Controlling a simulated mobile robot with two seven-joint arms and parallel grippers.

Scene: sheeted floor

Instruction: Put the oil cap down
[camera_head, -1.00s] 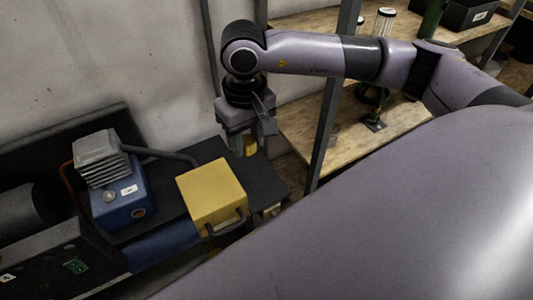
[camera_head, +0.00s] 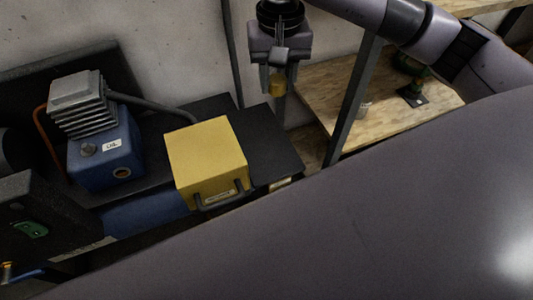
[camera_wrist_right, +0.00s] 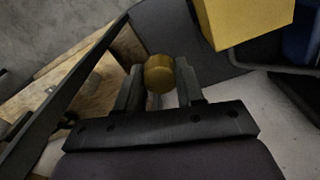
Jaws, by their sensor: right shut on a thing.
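The oil cap (camera_head: 278,87) is a small yellow-brass cylinder. My right gripper (camera_head: 279,82) is shut on it and holds it in the air in front of the wall, above the back right of the black bench top (camera_head: 268,143). In the right wrist view the cap (camera_wrist_right: 159,73) sits between the two fingertips of the right gripper (camera_wrist_right: 160,88). The blue oil unit (camera_head: 105,158) with a grey finned top stands on the left of the bench. A round brass-rimmed opening (camera_head: 122,173) shows on its front. My left gripper is not in view.
A yellow box (camera_head: 207,158) with a dark handle stands on the bench beside the blue unit; it also shows in the wrist view (camera_wrist_right: 245,18). The black top right of the box is clear. A dark shelf post (camera_head: 354,95) and wooden shelf (camera_head: 330,92) are at the right.

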